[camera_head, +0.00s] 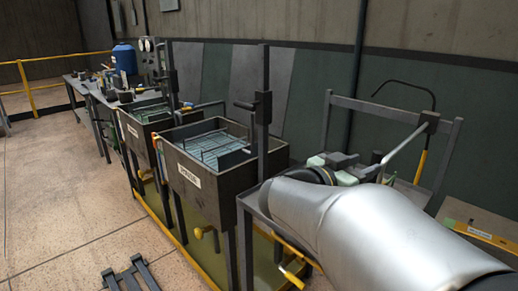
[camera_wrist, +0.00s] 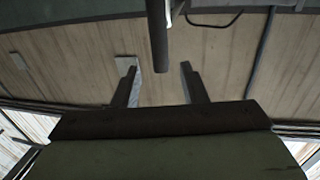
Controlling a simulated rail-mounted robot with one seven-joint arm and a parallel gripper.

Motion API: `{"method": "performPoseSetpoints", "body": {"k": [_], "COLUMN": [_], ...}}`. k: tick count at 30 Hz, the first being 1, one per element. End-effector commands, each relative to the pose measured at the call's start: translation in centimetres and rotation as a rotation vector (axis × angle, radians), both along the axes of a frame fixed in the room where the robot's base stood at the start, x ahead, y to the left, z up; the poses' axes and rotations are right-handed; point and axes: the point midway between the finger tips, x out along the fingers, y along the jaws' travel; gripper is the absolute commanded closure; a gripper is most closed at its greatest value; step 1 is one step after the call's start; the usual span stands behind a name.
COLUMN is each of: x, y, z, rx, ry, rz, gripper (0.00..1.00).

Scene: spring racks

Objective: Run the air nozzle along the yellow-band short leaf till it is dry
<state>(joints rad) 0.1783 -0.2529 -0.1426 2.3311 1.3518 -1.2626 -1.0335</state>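My gripper (camera_wrist: 160,84) shows in the wrist view with its two dark fingers apart and nothing between their tips. A dark round rod (camera_wrist: 157,38) hangs down from the top of that view, beyond the fingers; I cannot tell what it belongs to. In the head view my silver arm covers the right foreground, and the wrist end is by a grey frame (camera_head: 327,120). A black curved hose with a yellow part (camera_head: 421,164), possibly the air nozzle, hangs at this frame, right of my wrist. I cannot make out a yellow-band short leaf.
Two dark tanks stand left of my arm, the nearer tank (camera_head: 207,189) with a wire rack (camera_head: 220,145) inside and an upright post (camera_head: 263,95). A bench with a blue container (camera_head: 124,57) is farther back. A yellow-marked panel (camera_head: 480,234) lies at the right. Floor at left is mostly clear.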

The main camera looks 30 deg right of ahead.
Motion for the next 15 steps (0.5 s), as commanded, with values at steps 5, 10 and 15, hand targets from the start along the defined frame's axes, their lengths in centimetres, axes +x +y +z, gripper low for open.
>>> {"method": "performPoseSetpoints", "body": {"k": [5,10,15], "x": [0.1,0.3,0.3], "y": [-3.4,-5.3,-5.9], "z": [-0.1,0.0,0.0], "rx": [0.0,-0.001,0.0], "ry": [0.002,0.0,0.0], "rz": [-0.003,-0.001,0.0], "gripper": [0.61,0.61,0.61]}}
